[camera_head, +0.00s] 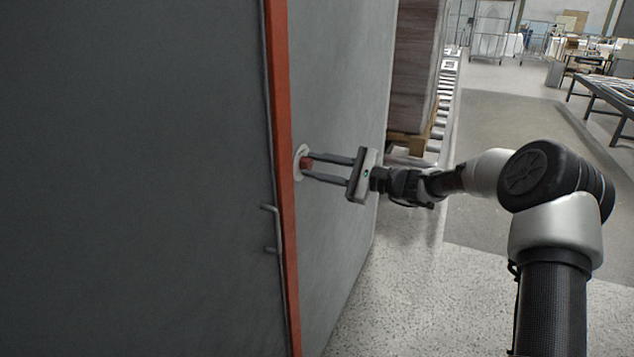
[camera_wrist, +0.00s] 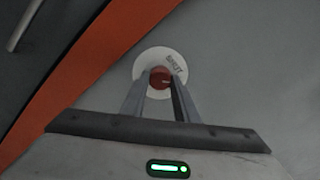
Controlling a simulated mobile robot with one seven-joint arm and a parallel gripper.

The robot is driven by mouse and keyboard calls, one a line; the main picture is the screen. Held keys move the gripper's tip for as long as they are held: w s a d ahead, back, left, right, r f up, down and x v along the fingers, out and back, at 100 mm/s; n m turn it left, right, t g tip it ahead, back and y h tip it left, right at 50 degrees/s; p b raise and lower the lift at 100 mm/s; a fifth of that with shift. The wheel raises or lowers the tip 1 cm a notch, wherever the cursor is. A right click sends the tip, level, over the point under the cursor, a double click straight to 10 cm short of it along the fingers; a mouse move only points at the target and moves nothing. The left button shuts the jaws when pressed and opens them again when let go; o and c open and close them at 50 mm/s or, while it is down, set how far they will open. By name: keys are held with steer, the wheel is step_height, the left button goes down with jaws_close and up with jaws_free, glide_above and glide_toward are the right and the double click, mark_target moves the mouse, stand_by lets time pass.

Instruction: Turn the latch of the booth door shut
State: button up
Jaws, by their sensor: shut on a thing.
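The booth door (camera_head: 350,60) is a large grey panel beside an orange-red edge strip (camera_head: 281,150). The latch is a small red knob (camera_head: 306,163) on a round white plate (camera_head: 299,152), close to the strip. My gripper (camera_head: 308,167) reaches in from the right with its two fingertips on either side of the red knob, shut on it. The fingers hide the lower part of the plate.
A dark grey panel (camera_head: 130,180) with a thin bent handle (camera_head: 269,208) lies left of the strip. A tall stack on a pallet (camera_head: 415,70) stands beside a roller conveyor (camera_head: 447,85) behind. The speckled floor (camera_head: 400,290) is clear below my arm.

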steer(key=n+b, duration=0.2)
steer(key=b, duration=0.2)
steer(key=n+b, duration=0.3)
steer(key=b, duration=0.1)
steer(key=shift+f, duration=0.4)
steer(key=n+b, duration=0.3)
steer(key=b, duration=0.1)
steer(key=shift+r, duration=0.2)
steer(key=shift+r+n+b, duration=0.1)
steer(key=shift+n+b, duration=0.5)
steer(key=shift+b, duration=0.15)
steer(key=shift+r, duration=0.15)
steer(key=o, duration=1.1)
steer(key=shift+c, duration=0.2)
steer(key=shift+d, duration=0.1)
steer(key=p+v, duration=0.2)
steer(key=v, duration=1.5)
steer(key=shift+d, duration=0.15)
